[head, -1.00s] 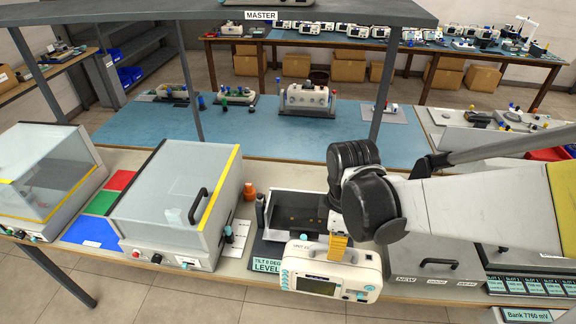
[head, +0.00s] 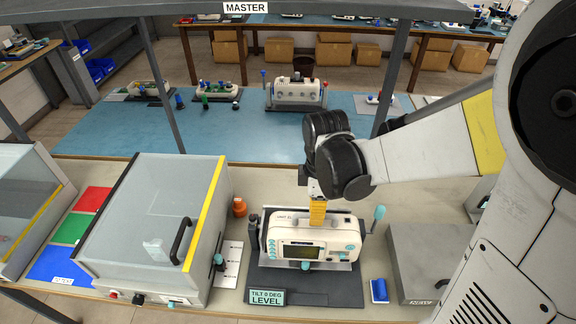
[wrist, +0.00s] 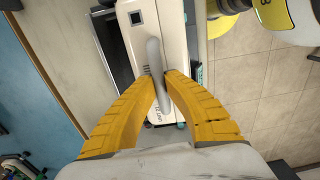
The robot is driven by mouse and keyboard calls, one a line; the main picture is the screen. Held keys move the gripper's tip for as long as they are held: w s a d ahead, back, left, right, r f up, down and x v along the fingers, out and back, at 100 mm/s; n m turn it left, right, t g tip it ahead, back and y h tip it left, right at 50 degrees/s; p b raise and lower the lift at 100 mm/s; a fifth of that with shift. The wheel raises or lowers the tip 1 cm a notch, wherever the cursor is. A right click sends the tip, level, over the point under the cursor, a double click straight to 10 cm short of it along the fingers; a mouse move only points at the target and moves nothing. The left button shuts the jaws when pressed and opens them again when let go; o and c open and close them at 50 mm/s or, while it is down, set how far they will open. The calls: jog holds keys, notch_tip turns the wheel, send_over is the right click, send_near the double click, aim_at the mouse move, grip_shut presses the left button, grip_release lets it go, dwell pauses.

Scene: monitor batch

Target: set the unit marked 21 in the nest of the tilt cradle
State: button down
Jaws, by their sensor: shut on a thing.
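The unit (head: 318,232) is a cream monitor with a screen and teal corners. My gripper (head: 317,213), with yellow fingers, is shut on the unit's top handle (wrist: 156,65). The tilt cradle (head: 335,290) is a dark plate with a sign (head: 267,297) reading "TILT 0 DEG LEVEL". The unit is upright over the cradle, between its side posts. The unit hides the nest, and I cannot tell whether it touches it.
A blue item (head: 379,290) lies near the cradle's right front. A shelf post (head: 392,80) rises behind.

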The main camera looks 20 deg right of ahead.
jog(key=w+f+b, duration=0.2)
jog(key=w+f, duration=0.4)
jog(key=f, duration=0.2)
jog(key=shift+w+d, duration=0.3)
jog(key=shift+w, duration=0.1)
jog(key=shift+f+b, duration=0.15)
jog(key=shift+b, duration=0.2)
jog(key=c, duration=1.6)
grip_release()
